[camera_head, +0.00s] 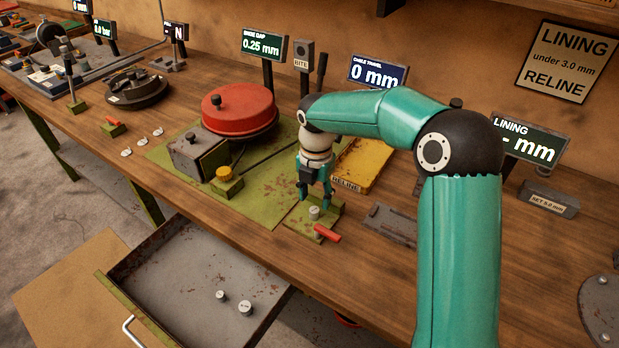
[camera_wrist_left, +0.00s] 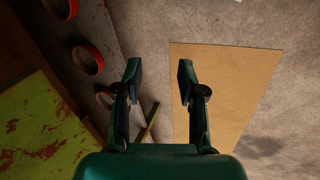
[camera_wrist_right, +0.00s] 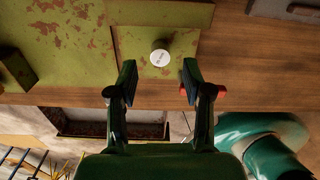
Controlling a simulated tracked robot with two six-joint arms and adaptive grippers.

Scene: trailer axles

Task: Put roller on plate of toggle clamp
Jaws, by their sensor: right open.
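The toggle clamp has a green plate (camera_head: 298,217) and a red handle (camera_head: 327,233) near the bench's front edge. A small silver roller (camera_head: 314,212) stands upright on this plate. Its round pale top (camera_wrist_right: 160,57) shows in the right wrist view. My right gripper (camera_head: 314,198) points down just above the roller. Its fingers (camera_wrist_right: 159,72) are open, with a gap to either side of the roller. My left gripper (camera_wrist_left: 160,75) is open and empty in the left wrist view, over the floor; it is not in the head view.
An open grey drawer (camera_head: 180,265) below the bench edge holds two silver rollers (camera_head: 245,308) (camera_head: 221,295). A red drum (camera_head: 240,108) and a yellow button box (camera_head: 226,182) stand left of the clamp. A yellow RELINE tray (camera_head: 365,165) lies behind it, a grey plate (camera_head: 390,222) right.

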